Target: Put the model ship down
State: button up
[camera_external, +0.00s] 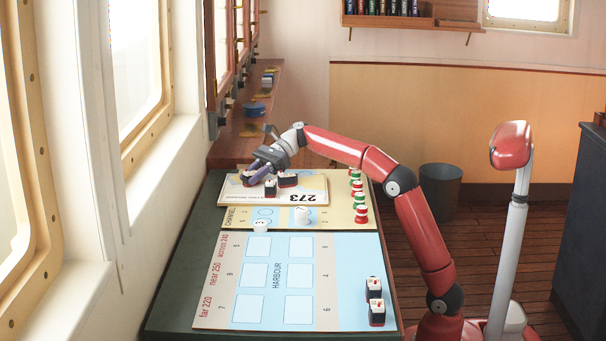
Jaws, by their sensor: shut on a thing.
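My gripper (257,170) is at the far left of the green table, over the white board marked 273 (308,196). It is shut on a small black-and-white model ship (249,180), which is partly hidden by the fingers. I cannot tell whether the ship touches the board. Two similar ships, one nearer the front (270,188) and one to the right (288,180), stand on that board close to the gripper.
The blue HARBOUR sheet (277,248) with pale squares covers the near table. Two ships (375,300) stand at its right edge. Red, green and white pieces (360,197) line the right of the CHANNEL sheet (336,216). A window wall borders the left.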

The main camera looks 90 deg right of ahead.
jog(key=o, duration=0.9)
jog(key=shift+f, duration=0.1)
jog(key=shift+o, duration=0.2)
jog(key=shift+r, duration=0.2)
jog(key=p+v, duration=0.2)
jog(key=v, duration=1)
